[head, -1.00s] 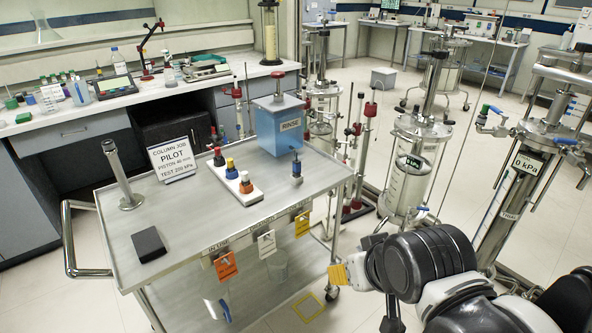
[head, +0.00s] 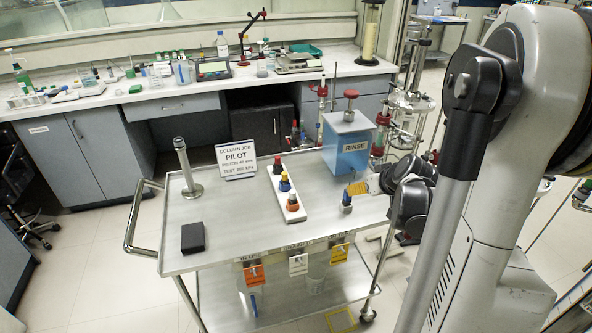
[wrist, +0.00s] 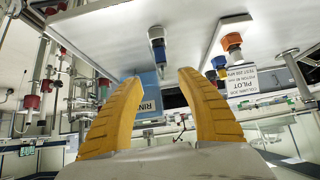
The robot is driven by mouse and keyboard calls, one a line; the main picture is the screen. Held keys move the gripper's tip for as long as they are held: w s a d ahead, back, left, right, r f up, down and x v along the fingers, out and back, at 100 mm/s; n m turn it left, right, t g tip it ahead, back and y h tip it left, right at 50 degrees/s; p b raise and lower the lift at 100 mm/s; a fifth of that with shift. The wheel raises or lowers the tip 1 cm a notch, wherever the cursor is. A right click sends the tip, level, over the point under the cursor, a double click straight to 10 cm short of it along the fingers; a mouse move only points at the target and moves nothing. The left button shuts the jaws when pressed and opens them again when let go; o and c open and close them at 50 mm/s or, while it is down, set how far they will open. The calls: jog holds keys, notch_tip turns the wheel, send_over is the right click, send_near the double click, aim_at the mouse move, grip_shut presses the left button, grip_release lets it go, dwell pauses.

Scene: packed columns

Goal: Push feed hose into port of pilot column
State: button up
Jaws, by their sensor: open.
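My gripper (head: 356,188) is at the right end of the steel cart, with its yellow fingers beside a small dark-topped fitting with a blue collar (head: 346,204) standing on the cart. In the wrist view, which looks inverted, the fingers (wrist: 159,80) are open with nothing between them. The blue-collared fitting (wrist: 157,42) lies beyond the tips, in line with the gap. I cannot tell whether it belongs to the feed hose. A sign reading "COLUMN JOB PILOT" (head: 237,160) stands on the cart. No pilot column or port can be identified now.
The cart top (head: 225,225) carries a white strip of coloured fittings (head: 296,207), a blue RINSE container (head: 347,143), a metal post (head: 187,168) and a dark block (head: 193,237). Orange, white and yellow tags hang in front. A bench (head: 130,109) stands behind.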

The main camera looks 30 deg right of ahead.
aim_at(347, 199)
jog(key=b+x, duration=0.4)
jog(key=x, duration=0.7)
jog(key=shift+s+a+f, duration=0.1)
jog(key=shift+f, duration=0.1)
jog(key=shift+r, duration=0.15)
grip_shut()
